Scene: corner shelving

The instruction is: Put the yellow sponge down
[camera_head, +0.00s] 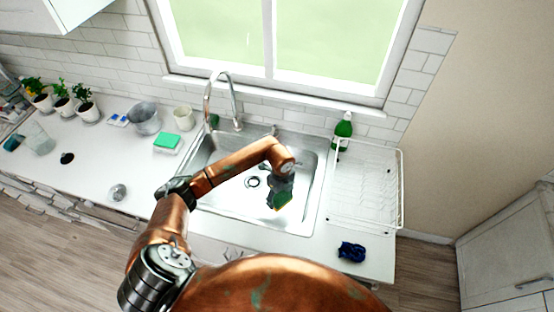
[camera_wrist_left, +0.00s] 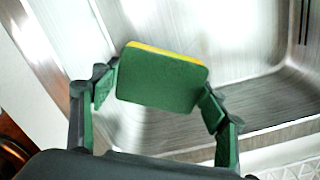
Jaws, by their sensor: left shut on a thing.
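The yellow sponge (camera_wrist_left: 162,78) shows in the left wrist view with a broad dark green face and a thin yellow edge along its top. My left gripper (camera_wrist_left: 158,95) is shut on it, with a green-padded finger at each side. In the head view my left gripper (camera_head: 279,187) is over the steel sink (camera_head: 222,196), and a small green and yellow part of the sponge (camera_head: 283,201) shows below it. The sink wall and floor lie behind the sponge in the wrist view; the gap beneath it is hard to judge. My right gripper is not in view.
A faucet (camera_head: 209,100) stands behind the sink. A green bottle (camera_head: 343,128) and a white dish rack (camera_head: 368,190) are to the right. A dark blue cloth (camera_head: 351,251) lies at the front right. A green sponge (camera_head: 166,140), a pot (camera_head: 144,119) and a cup (camera_head: 183,118) stand left.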

